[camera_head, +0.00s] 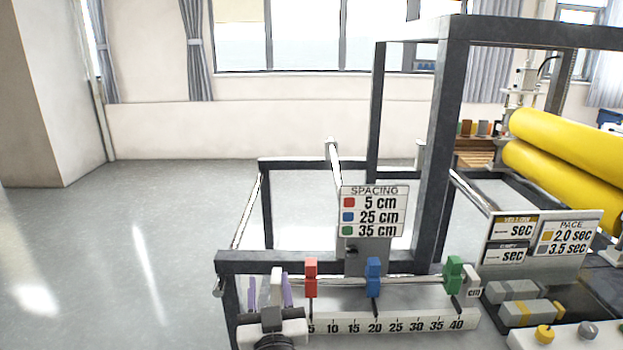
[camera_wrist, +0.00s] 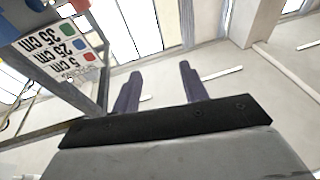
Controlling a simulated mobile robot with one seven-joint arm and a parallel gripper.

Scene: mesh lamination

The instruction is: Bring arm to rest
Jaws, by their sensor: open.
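My gripper (camera_head: 282,290) shows at the bottom of the head view, just left of the red slider and in front of the dark frame's left corner. Its two purple fingers point up and stand apart with nothing between them. In the wrist view the fingers (camera_wrist: 158,95) also stand apart and empty, with the wall and windows behind them. My arm below the wrist is mostly out of the head view.
A dark frame (camera_head: 450,120) carries red (camera_head: 311,278), blue (camera_head: 373,278) and green (camera_head: 454,274) sliders above a numbered scale (camera_head: 390,322). A spacing sign (camera_head: 374,211) stands behind. Yellow rollers (camera_head: 570,160) are at right. Open floor (camera_head: 100,260) lies left.

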